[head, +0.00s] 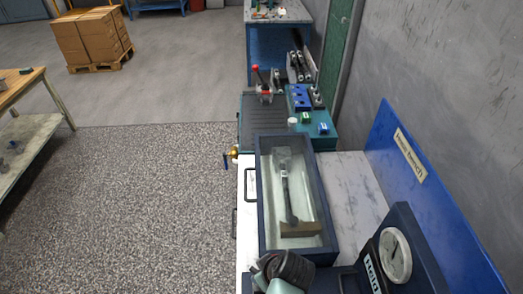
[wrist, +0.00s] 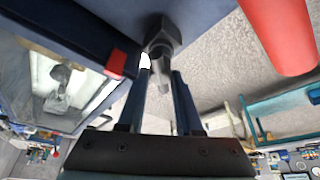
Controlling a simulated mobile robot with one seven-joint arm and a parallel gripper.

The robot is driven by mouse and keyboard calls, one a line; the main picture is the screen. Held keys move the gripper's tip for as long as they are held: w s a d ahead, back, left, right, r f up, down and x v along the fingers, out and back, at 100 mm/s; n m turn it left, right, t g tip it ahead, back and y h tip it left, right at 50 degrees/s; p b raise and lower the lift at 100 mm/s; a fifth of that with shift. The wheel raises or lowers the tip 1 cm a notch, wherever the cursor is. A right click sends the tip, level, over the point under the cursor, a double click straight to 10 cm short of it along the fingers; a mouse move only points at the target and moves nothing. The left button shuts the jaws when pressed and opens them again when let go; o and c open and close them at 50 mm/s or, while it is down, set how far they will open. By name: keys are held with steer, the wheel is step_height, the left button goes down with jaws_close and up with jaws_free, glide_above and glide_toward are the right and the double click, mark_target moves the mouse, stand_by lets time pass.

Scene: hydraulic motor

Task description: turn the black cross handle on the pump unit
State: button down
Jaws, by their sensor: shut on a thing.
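The black cross handle (wrist: 163,37) shows only in part at the top centre of the wrist view, as a dark hub with a short stem on a dark blue body. My gripper (wrist: 162,80) points up at it, with its two fingers close on either side of the stem. It is shut on part of the handle; the exact contact is hard to see. In the head view, the dark blue unit with a round white gauge (head: 395,256) stands at the lower right. The handle cannot be made out there, and my gripper is not clearly seen.
A dark blue tank with a clear top (head: 266,215) stands left of the gauge unit. A red cylinder (wrist: 282,32) is close on the right in the wrist view. A blue panel (head: 425,190) lines the wall side. Open floor (head: 130,210) lies to the left.

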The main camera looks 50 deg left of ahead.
steer(key=n+g+b, duration=0.2)
steer(key=n, duration=0.3)
steer(key=shift+w, duration=0.15)
steer(key=shift+h, duration=0.3)
stand_by(0.3)
steer(key=c, duration=0.6)
jaws_free()
steer(key=shift+p+v, duration=0.35)
steer(key=shift+v, duration=6.1)
